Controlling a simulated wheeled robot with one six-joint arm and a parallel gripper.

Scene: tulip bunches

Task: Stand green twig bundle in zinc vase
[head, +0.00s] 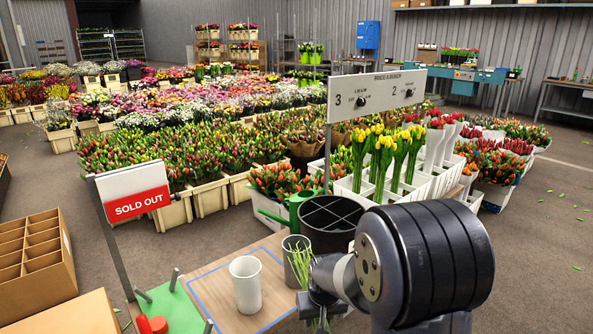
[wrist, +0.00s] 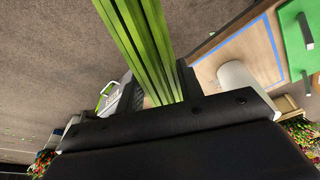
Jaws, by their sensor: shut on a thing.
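My gripper (head: 322,297) is shut on the green twig bundle (head: 302,268), low at the near side of the wooden table. In the wrist view the bundle (wrist: 140,42) runs as long straight green stems between the fingers of my gripper (wrist: 160,90). In the head view its tips overlap the front of the grey zinc vase (head: 291,243), which stands upright on the table. The bundle appears in front of the vase, outside it. My arm hides part of the bundle, and the distance between it and the vase cannot be told.
A white vase (head: 245,288) stands left of the zinc vase, inside a blue tape outline (head: 222,310). A dark divided bucket (head: 332,246) and a green watering can (head: 296,207) stand behind. A green board (head: 172,308) with pegs lies left. A sold-out sign (head: 135,196) rises there.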

